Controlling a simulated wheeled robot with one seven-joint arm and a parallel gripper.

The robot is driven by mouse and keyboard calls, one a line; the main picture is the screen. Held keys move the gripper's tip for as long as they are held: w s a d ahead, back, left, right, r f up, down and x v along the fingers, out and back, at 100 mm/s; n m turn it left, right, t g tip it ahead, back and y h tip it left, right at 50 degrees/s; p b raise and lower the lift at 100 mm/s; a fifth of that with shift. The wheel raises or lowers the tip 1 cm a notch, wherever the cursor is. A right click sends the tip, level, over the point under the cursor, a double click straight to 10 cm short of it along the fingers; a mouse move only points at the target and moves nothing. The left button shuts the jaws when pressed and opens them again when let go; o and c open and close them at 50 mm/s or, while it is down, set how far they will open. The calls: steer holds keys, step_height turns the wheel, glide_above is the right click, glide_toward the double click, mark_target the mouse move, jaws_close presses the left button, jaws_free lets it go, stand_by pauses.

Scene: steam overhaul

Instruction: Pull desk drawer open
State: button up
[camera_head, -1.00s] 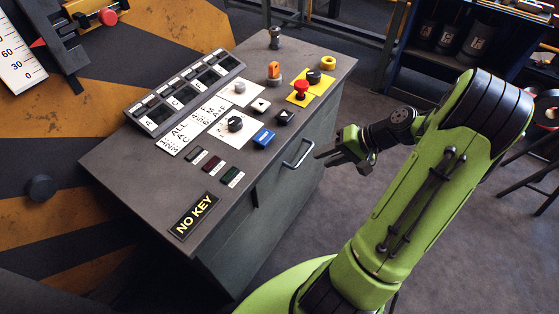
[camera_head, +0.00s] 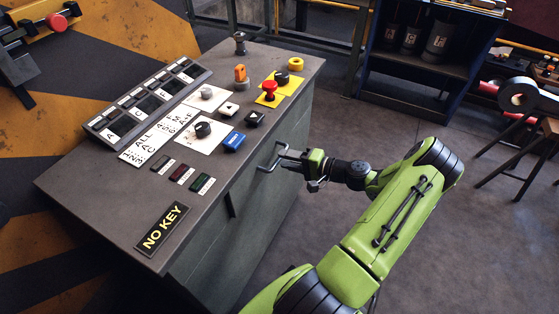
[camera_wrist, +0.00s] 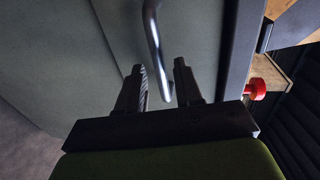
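The desk (camera_head: 110,210) is a grey console with a sloped panel of switches on top. Its drawer front (camera_head: 262,192) is on the right side and looks closed. A bent metal handle (camera_head: 272,157) stands out from it; it also shows in the wrist view (camera_wrist: 153,40). My gripper (camera_head: 284,162) is at the handle from the right. In the wrist view my gripper (camera_wrist: 163,80) has its two dark fingers apart, with the handle's lower end between or just beyond the fingertips. I see no clear contact.
A red mushroom button (camera_head: 269,90) on a yellow plate and a blue button (camera_head: 234,141) are on the desk top near the handle side. A blue shelf (camera_head: 420,70) stands at the back right. The floor (camera_head: 480,240) right of my arm is clear.

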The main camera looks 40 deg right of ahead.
steer(key=shift+x, duration=1.55)
steer(key=shift+c, duration=0.5)
jaws_close()
